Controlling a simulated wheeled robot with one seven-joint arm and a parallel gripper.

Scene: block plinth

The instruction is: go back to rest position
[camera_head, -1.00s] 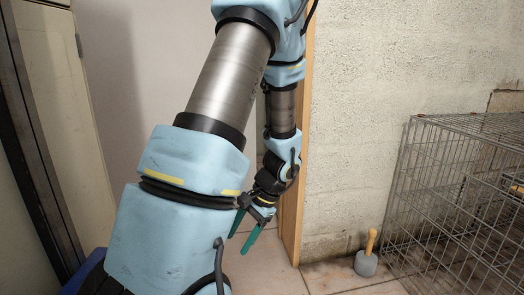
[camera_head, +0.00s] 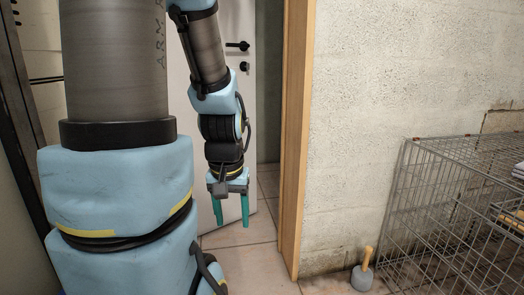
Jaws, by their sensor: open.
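My gripper (camera_head: 231,215) hangs from my blue and grey arm, left of the middle of the picture. Its two green fingers point down and are apart, with nothing between them. It is in front of a white door (camera_head: 180,110) and above the tiled floor.
A wooden door frame (camera_head: 296,130) stands just right of my gripper, with a door handle (camera_head: 238,46) behind the arm. A wire cage (camera_head: 440,210) stands at the right by a rough pale wall (camera_head: 380,90). A grey mallet-like thing with a wooden handle (camera_head: 363,275) is on the floor.

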